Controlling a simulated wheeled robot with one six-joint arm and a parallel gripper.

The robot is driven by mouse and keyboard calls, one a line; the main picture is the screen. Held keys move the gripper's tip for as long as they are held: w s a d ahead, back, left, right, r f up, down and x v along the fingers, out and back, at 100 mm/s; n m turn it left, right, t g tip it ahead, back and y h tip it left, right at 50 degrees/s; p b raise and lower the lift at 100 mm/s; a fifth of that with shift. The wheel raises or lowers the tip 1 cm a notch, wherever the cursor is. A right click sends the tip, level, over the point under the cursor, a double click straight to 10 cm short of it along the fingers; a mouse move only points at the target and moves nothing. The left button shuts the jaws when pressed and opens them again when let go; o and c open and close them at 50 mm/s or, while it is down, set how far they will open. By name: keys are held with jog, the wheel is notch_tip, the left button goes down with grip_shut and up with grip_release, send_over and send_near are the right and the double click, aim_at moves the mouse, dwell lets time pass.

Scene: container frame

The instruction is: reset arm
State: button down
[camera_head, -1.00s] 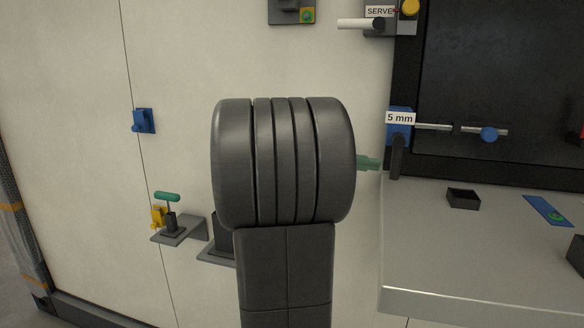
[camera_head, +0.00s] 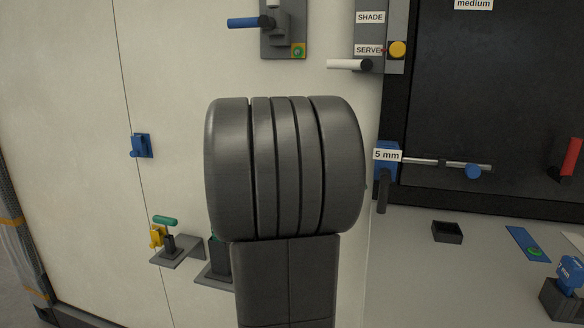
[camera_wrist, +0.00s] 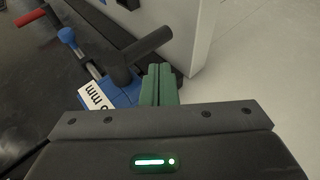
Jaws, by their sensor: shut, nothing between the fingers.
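My gripper (camera_wrist: 158,84) shows in the wrist view as two green fingers pressed together, shut and empty. In that view it is beside a blue block (camera_wrist: 122,93) with a black handle (camera_wrist: 145,48); I cannot tell whether they touch. The blue block (camera_head: 386,172) with its "5 mm" label also shows in the head view, right of my dark arm. There, my arm hides the gripper.
A grey shelf (camera_head: 410,285) at the right holds a small black tray (camera_head: 447,232) and a blue strip (camera_head: 528,243). A switch panel (camera_head: 380,35) is above. A green-handled clamp (camera_head: 168,240) and a blue wall piece (camera_head: 142,146) are at the left.

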jog(key=shift+d+r+m+t+y+p, duration=0.1)
jog(key=shift+r+m+t+y+p, duration=0.15)
jog(key=shift+r+y+p, duration=0.7)
jog(key=shift+d+r+m+t+y+p, duration=0.1)
jog(key=shift+r+m+t+y+p, duration=0.35)
jog(key=shift+y+p, duration=0.8)
jog(key=shift+d+r+m+t+y+p, duration=0.1)
jog(key=shift+r+y+p, duration=0.7)
jog(key=shift+y, duration=0.7)
